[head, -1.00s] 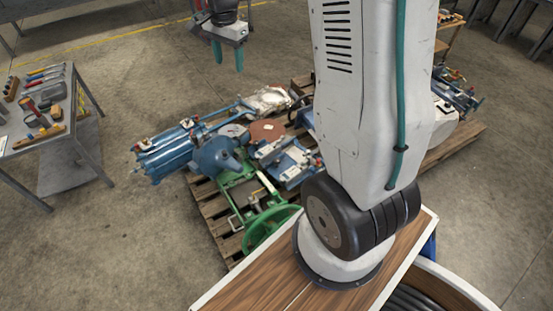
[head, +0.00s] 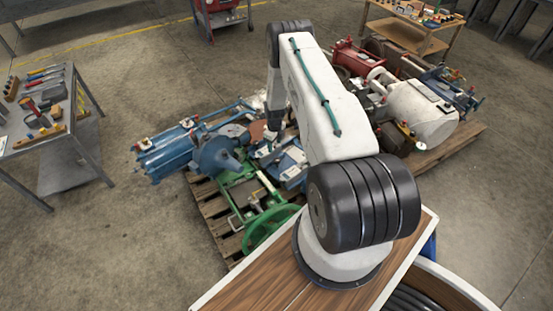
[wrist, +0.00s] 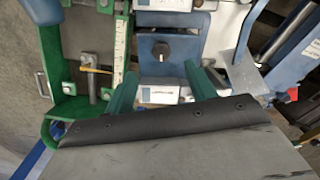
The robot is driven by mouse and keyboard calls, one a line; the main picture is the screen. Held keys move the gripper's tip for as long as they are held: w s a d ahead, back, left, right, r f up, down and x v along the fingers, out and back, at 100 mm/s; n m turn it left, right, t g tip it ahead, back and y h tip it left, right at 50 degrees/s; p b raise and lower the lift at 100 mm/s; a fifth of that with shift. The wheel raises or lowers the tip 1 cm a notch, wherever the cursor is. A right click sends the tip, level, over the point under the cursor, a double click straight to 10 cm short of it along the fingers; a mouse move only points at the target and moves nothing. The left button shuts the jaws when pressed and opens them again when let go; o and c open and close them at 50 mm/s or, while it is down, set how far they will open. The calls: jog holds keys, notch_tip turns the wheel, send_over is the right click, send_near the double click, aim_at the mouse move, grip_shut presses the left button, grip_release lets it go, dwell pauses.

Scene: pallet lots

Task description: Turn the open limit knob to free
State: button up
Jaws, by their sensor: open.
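A round black knob (wrist: 161,50) sits on a pale blue bracket in the wrist view. White labels (wrist: 158,95) are below and above it; their print is too small to read, so I cannot confirm which is the open limit knob or its setting. My gripper (wrist: 160,72) has two green fingers, spread apart and empty, one low on each side of the knob. They appear apart from it. In the head view my gripper (head: 270,134) is down over the blue bracket assembly (head: 290,163), and the knob cannot be made out there.
A green frame with a white scale (wrist: 121,50) and a metal pin (wrist: 92,85) stands close at left. A blue rail and a red part (wrist: 292,95) are at right. A green wheel (head: 268,225) and a blue motor (head: 217,154) crowd the pallet. A tool table (head: 40,110) stands left.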

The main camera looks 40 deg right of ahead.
aim_at(277, 160)
jog(key=shift+m, duration=0.4)
jog(key=f, duration=0.6)
jog(key=s+f, duration=0.1)
jog(key=f, duration=0.2)
jog(key=shift+s+d, duration=0.1)
jog(key=shift+f, duration=0.7)
jog(key=c, duration=1)
